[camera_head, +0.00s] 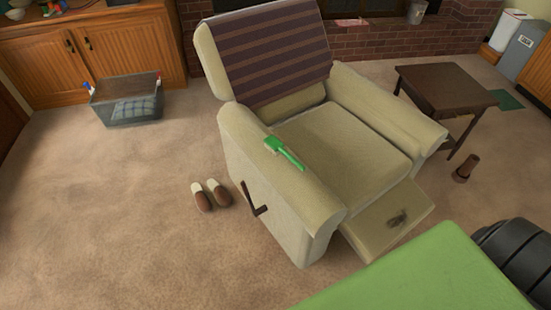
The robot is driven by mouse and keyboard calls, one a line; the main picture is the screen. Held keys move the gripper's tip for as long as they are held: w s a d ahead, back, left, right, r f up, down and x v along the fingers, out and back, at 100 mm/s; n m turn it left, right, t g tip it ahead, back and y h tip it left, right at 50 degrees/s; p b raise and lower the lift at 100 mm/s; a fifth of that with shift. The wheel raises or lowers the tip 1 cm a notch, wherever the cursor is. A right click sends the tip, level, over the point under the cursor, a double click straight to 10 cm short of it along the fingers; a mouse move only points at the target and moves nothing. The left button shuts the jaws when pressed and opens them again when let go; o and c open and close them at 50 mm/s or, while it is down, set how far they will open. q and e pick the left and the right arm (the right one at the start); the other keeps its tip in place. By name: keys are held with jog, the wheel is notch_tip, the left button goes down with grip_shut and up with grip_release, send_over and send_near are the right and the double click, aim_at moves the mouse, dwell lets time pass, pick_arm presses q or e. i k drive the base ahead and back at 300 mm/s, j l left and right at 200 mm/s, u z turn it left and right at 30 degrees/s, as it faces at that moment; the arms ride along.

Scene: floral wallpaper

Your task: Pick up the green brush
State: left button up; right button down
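The green brush (285,152) lies on top of the armchair's left armrest in the head view. Its handle slants toward the lower right, and its wider head end, with a pale edge, is at the upper left. The beige armchair (345,140) stands in the middle of the room with a striped dark cloth (268,52) over its back. Neither of my grippers shows in this view, and nothing touches the brush from above.
Slippers (211,194) lie left of the chair, by its lever (254,199). The footrest (387,222) sticks out in front. A dark side table (446,90) stands right, a basket (127,99) back left. Carpet at lower left is clear. Close green and black shapes cover the lower right.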

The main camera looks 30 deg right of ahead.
aim_at(274, 145)
jog(key=z, duration=1.45)
jog(key=k+j+z, duration=0.2)
jog(key=k, duration=0.3)
